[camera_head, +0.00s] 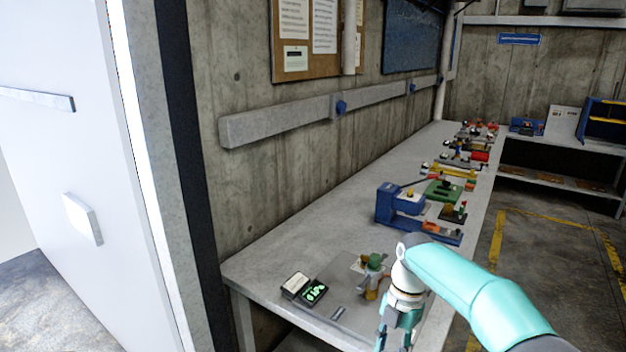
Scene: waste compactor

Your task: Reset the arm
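My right arm comes in from the lower right, with a teal link and a pale wrist. It reaches over the front end of the long grey workbench (290,240). Its gripper (394,338) points down at the bottom edge of the picture. The fingertips are cut off there, so I cannot tell whether it is open or shut. My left arm and gripper are not in view.
Beside the wrist stands a small green and yellow item (372,277). A black display with green digits (314,292) lies left of it. A blue device (400,203) and several coloured parts line the bench. A white door (65,150) is at left; open floor is at right.

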